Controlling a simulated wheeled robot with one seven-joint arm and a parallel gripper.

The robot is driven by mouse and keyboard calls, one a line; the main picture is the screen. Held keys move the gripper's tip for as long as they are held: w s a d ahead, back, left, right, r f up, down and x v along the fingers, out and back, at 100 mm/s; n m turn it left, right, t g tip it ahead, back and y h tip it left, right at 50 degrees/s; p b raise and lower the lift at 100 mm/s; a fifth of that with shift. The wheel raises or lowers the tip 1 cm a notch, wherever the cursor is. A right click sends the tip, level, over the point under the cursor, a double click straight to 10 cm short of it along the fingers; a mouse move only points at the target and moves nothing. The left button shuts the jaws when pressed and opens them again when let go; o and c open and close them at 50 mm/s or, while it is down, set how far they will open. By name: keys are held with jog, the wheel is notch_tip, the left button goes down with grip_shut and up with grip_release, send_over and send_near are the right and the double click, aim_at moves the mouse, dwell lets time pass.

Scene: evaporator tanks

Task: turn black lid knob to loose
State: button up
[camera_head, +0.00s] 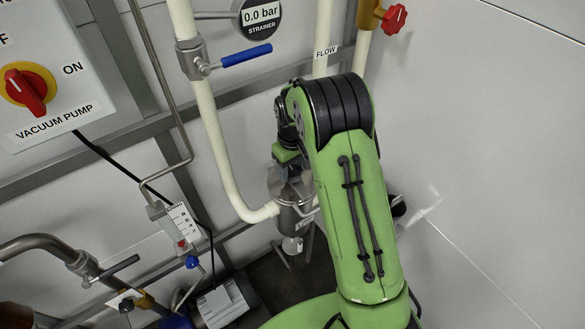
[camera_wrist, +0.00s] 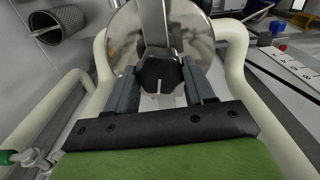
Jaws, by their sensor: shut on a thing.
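The black lid knob (camera_wrist: 160,72) is in the middle of the wrist view, with a pale mark line on its face pointing toward my gripper's base. It sits over a shiny round metal lid (camera_wrist: 125,38). My gripper (camera_wrist: 162,82) is shut on the knob, with one dark finger on each side of it. In the head view the steel strainer body (camera_head: 292,190) is partly visible beside my green arm. The knob and my fingertips are hidden there behind the arm.
Cream pipes (camera_wrist: 230,55) run close on both sides of the lid. A mesh basket (camera_wrist: 58,22) is at the upper left of the wrist view. In the head view a blue-handled valve (camera_head: 245,55), a red valve knob (camera_head: 394,18) and the vacuum pump switch (camera_head: 28,90) are on the wall side.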

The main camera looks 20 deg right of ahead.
aim_at(292, 171)
jog(key=shift+w+n, duration=0.1)
jog(key=shift+n, duration=1.1)
jog(key=shift+r, duration=0.1)
jog(key=o, duration=1)
jog(key=shift+o, duration=0.2)
notch_tip(292, 171, up, 16)
jog(key=p, duration=0.2)
jog(key=shift+f, duration=0.2)
